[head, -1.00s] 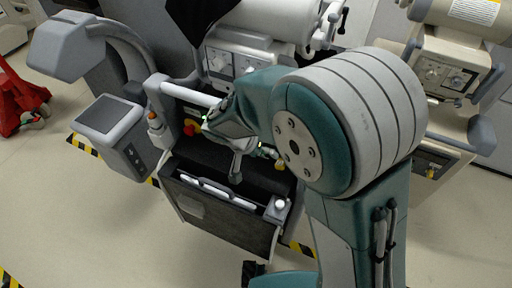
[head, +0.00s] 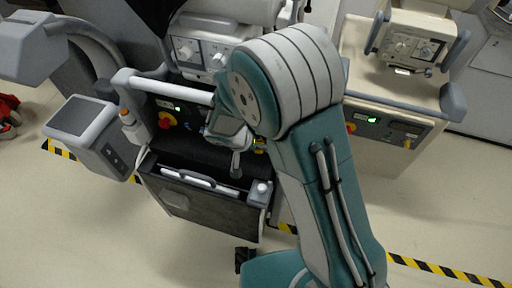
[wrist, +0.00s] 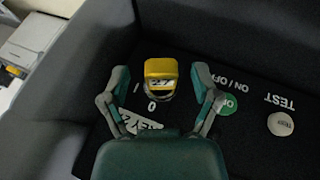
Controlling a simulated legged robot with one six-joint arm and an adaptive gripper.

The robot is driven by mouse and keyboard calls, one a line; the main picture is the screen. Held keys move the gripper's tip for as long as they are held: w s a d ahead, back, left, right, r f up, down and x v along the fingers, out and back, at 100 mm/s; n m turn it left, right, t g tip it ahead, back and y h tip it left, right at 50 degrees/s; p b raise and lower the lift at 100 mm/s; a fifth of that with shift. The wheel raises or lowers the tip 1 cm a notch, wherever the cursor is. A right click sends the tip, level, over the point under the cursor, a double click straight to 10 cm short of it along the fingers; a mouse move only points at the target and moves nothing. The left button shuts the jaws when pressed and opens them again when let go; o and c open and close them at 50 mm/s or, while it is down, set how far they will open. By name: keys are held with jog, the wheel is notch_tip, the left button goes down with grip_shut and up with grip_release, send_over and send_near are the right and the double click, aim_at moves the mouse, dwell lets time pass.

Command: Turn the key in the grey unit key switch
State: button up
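The yellow key (wrist: 160,69) sits in a round switch on a black panel, with "I" and "0" marks beside it in the wrist view. My gripper (wrist: 161,82) is open, one finger on each side of the key, with visible gaps to both. In the head view a small yellow part (head: 260,143) shows just right of my gripper (head: 240,158), at the grey unit's front panel. My wrist and arm hide part of that panel.
On the black panel are a green ON/OFF button (wrist: 226,104) and a pale TEST button (wrist: 281,124). The grey unit has a white handle bar (head: 170,87) and a red knob (head: 166,120). A beige cart (head: 400,95) stands to the right.

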jog(key=shift+a, duration=0.25)
grip_shut()
jog(key=c, duration=0.7)
grip_release()
grip_shut()
jog(key=shift+f+n+g+h, duration=0.1)
jog(key=shift+n+g+h, duration=0.2)
jog(key=shift+h, duration=0.9)
jog(key=shift+w+f+n+g+h, duration=0.1)
jog(key=shift+n+g+h, duration=0.25)
jog(key=shift+h, duration=0.85)
